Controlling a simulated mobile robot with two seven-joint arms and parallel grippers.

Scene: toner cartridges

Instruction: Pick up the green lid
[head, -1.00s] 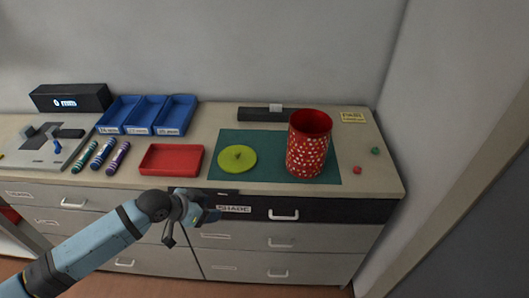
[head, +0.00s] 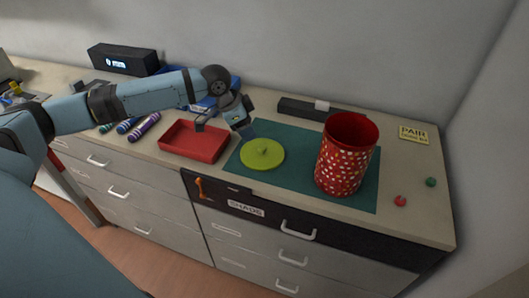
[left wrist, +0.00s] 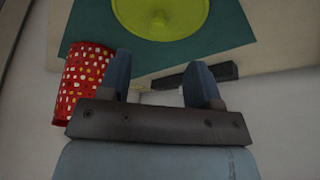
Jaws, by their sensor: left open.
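The green lid (head: 262,153) lies flat on the teal mat (head: 295,190), with a small knob on top. It also shows at the top edge of the left wrist view (left wrist: 160,17), partly cut off. My left gripper (head: 245,128) is open and empty, behind the lid and above the mat's back left part. Its two fingers (left wrist: 161,75) point toward the lid in the left wrist view, with a gap between them. The red spotted canister (head: 346,155) stands upright and open on the mat, right of the lid. My right gripper is not in view.
A red tray (head: 193,142) lies left of the mat. Blue trays (head: 232,82) are partly hidden behind my left arm. A black bar (head: 302,108) lies behind the mat. Small red (head: 400,201) and green (head: 431,182) pieces lie at the right.

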